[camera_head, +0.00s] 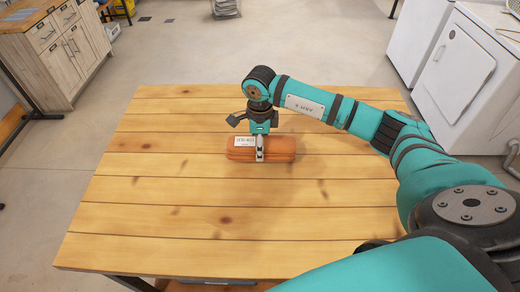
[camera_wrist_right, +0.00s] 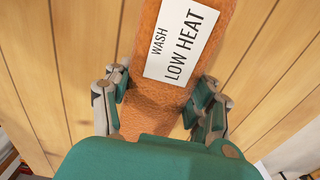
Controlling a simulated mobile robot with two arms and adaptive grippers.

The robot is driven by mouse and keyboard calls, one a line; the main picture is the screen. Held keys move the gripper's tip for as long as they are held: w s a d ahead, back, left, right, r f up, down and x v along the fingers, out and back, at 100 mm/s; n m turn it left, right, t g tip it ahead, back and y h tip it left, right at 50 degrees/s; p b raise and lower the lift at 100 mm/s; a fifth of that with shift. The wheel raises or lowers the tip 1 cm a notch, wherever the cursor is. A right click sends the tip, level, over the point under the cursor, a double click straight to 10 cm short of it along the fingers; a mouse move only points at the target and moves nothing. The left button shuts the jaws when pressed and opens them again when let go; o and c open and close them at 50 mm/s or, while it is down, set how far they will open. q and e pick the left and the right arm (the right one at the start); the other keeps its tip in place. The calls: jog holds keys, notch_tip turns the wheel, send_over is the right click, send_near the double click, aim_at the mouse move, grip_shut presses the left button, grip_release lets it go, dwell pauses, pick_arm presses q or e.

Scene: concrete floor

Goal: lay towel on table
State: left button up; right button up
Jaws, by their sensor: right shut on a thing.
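An orange folded towel (camera_head: 281,149) lies on the wooden table (camera_head: 180,230), near its middle. A white label on the towel reads "WASH LOW HEAT" in the right wrist view (camera_wrist_right: 152,88). My right gripper (camera_head: 260,155) points down over the towel. In the wrist view my right gripper (camera_wrist_right: 160,105) has one finger on each side of the towel and is shut on it. The towel looks to be at the table surface; any small gap beneath it cannot be told. My left gripper is not in view.
The rest of the tabletop is clear. A wooden cabinet (camera_head: 62,50) stands at the back left. White appliances (camera_head: 465,75) stand at the right. A grey stack (camera_head: 226,8) lies on the floor at the back.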

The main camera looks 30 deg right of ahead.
notch_tip(320, 180, down, 2)
jog(key=shift+f+p, duration=0.1)
jog(key=shift+p, duration=0.45)
jog(key=shift+f, duration=0.4)
jog(key=shift+f, duration=0.1)
jog(key=shift+f+b, duration=0.15)
jog(key=shift+b, duration=0.15)
jog(key=o, duration=1.3)
jog(key=shift+c, duration=0.2)
